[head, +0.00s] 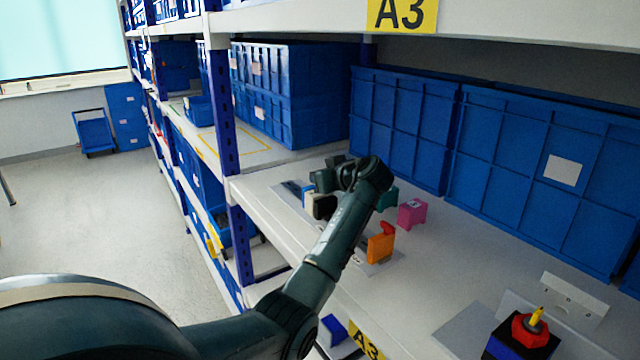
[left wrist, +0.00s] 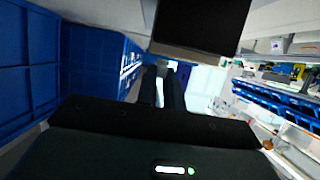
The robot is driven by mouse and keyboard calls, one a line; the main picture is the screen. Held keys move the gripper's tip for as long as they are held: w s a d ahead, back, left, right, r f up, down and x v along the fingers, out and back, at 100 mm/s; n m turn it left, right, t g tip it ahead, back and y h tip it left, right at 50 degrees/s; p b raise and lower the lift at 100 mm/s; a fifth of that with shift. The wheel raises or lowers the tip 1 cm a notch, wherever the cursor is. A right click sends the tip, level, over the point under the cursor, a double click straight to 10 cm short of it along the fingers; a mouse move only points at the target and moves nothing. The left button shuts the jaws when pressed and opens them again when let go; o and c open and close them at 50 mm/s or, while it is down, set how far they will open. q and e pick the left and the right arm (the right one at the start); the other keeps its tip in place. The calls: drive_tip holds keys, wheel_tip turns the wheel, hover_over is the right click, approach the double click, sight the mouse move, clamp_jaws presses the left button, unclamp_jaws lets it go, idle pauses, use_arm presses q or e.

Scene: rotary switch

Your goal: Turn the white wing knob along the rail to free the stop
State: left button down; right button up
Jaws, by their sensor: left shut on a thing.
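My left arm reaches over the shelf in the head view, and its dark gripper (head: 318,184) is at a row of small devices. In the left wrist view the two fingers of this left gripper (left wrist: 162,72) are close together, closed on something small. A pale patch shows between the tips; it fits the white wing knob, but its shape and angle are not clear. In the head view the knob cannot be told apart behind the hand. A black box with a pale side (head: 320,206) stands just beside the gripper. My right gripper is not in view.
An orange block with a red top (head: 380,246) and a pink block (head: 411,213) stand near the arm. A red-and-yellow switch on a dark box (head: 527,330) is at the lower right. Blue crates (head: 400,120) line the back.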

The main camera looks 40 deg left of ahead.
use_arm(q)
drive_tip(key=shift+g, duration=0.3)
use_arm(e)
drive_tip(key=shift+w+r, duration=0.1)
use_arm(q)
drive_tip(key=c, duration=1.5)
unclamp_jaws()
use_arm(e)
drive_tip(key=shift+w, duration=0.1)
use_arm(q)
drive_tip(key=shift+d, duration=0.3)
drive_tip(key=shift+b+v, duration=1.2)
drive_tip(key=shift+v, duration=5.15)
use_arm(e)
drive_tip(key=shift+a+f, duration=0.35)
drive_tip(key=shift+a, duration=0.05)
use_arm(q)
drive_tip(key=shift+s+a, duration=0.1)
drive_tip(key=shift+s, duration=0.05)
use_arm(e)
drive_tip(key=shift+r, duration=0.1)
